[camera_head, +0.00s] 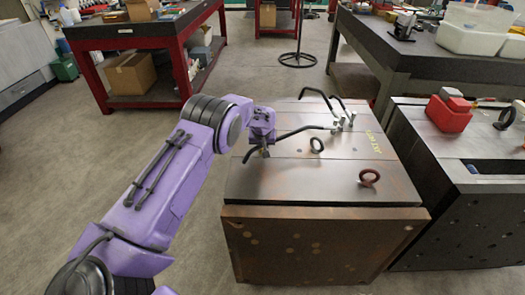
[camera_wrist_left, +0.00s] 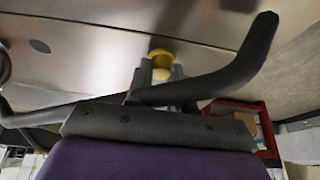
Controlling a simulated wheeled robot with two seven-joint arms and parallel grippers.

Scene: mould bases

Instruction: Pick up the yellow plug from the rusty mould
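The rusty mould (camera_head: 315,240) is a big steel block with a grey top and a brown, rusty front face, in the middle of the head view. My left gripper (camera_head: 262,150) hangs at the left part of its top. In the left wrist view a small yellow plug (camera_wrist_left: 161,75) shows at my left gripper's fingers (camera_wrist_left: 162,82), with a finger on each side. More yellow shows just above it by the steel surface. I cannot tell whether the fingers touch the plug. The plug is hidden in the head view. My right gripper is not in view.
A black bent hose (camera_head: 303,130) runs close to my left gripper and crosses the wrist view. A second dark mould (camera_head: 470,190) with a red box (camera_head: 449,113) is at the right. The floor at the left is clear.

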